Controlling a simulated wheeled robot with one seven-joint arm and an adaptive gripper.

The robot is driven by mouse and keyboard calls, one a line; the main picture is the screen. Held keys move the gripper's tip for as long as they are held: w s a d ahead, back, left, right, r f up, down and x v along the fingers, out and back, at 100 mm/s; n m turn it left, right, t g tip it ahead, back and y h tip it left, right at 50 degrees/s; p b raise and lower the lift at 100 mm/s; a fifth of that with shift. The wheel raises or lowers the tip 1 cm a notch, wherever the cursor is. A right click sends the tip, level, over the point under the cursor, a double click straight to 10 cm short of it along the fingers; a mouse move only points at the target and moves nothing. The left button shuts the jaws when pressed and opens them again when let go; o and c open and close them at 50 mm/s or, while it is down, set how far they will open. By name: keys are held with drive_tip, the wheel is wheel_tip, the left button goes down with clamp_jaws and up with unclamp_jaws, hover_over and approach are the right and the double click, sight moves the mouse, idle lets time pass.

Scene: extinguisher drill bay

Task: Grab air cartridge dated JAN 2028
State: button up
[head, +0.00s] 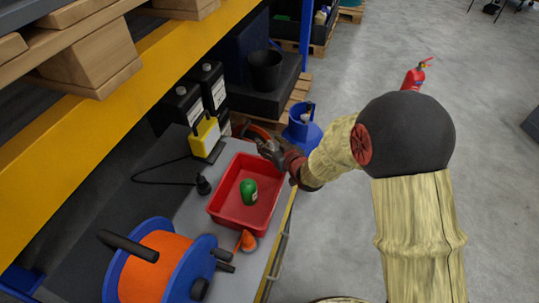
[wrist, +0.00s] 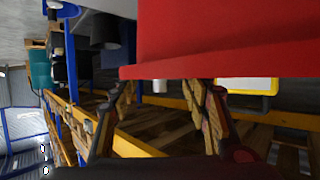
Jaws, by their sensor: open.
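A green cartridge (head: 248,190) with a pale label lies in the red tray (head: 219,207); the label is too small to read, so I cannot tell its date. My gripper (head: 266,147) is at the far right corner of the tray, apart from the cartridge. In the wrist view my gripper (wrist: 160,98) has its two fingers spread with nothing held between them. The red tray's wall (wrist: 225,40) fills the upper right there, and the cartridge does not show.
The tray stands on a grey bench (head: 190,228). Around it are an orange-and-blue reel (head: 155,268), a small orange cone (head: 246,241), a yellow device (head: 206,135) and a blue gas bottle (head: 302,130). A yellow shelf beam (head: 95,90) runs above left.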

drive_tip(key=shift+w+a, duration=0.1)
drive_tip(key=shift+w, duration=0.1)
drive_tip(key=shift+c, duration=1.3)
clamp_jaws()
